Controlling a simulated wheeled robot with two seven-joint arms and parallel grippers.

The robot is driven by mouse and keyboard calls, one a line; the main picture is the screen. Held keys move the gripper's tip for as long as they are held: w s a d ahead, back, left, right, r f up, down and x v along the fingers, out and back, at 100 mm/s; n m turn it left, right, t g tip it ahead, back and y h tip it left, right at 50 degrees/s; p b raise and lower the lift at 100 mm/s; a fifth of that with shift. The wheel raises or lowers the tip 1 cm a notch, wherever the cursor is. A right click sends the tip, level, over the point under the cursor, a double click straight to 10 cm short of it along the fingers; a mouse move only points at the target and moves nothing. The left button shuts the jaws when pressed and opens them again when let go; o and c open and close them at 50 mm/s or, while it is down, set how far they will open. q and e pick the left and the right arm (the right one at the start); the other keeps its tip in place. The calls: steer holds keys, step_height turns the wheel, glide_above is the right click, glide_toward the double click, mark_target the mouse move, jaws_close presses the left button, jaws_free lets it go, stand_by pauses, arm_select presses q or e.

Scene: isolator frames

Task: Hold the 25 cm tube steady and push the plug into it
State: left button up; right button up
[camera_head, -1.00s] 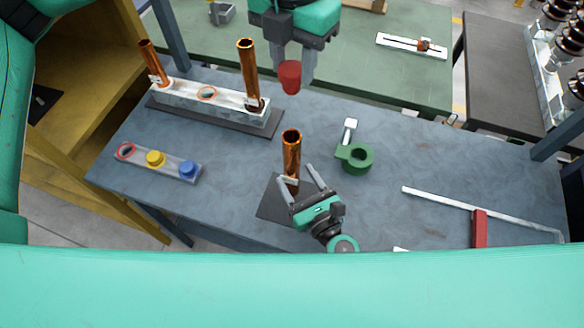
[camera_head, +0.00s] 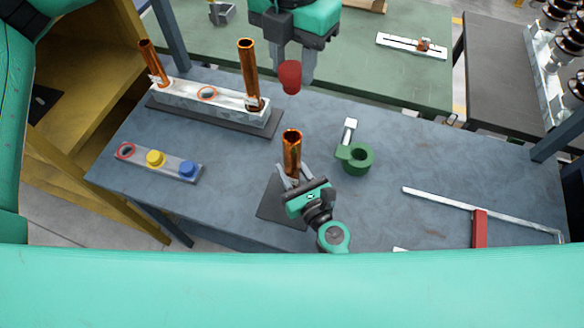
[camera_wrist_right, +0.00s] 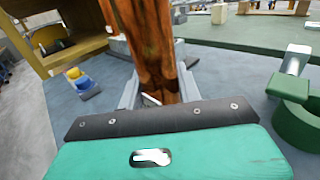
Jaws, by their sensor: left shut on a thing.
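The copper tube (camera_head: 292,152) stands upright at the front middle of the bench, on a dark base plate (camera_head: 270,208). My right gripper (camera_head: 294,172) comes from the front, with its fingers on either side of the tube's lower part. In the right wrist view the tube (camera_wrist_right: 150,50) rises between the two fingers, which look spread wider than it. The red plug (camera_head: 290,77) is held by my left gripper (camera_head: 294,76), which points down behind the tube, with the plug apart from the tube's open top. The tube's foot is partly hidden by my right gripper.
A pale rack (camera_head: 185,96) with two copper tubes stands at the back left. A tray (camera_head: 173,170) holds a yellow and a blue plug. A green ring-shaped part (camera_head: 357,158) lies right of the tube. A red-handled bar (camera_head: 440,203) lies farther right.

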mark_target(293, 66)
jaws_close()
arm_select(q)
steer(key=shift+f, duration=2.8)
steer(key=shift+f, duration=2.9)
steer(key=shift+f, duration=1.9)
steer(key=o, duration=1)
steer(key=shift+o, duration=0.2)
steer(key=shift+r, duration=0.1)
step_height(293, 66, up, 12)
steer(key=shift+f, duration=0.15)
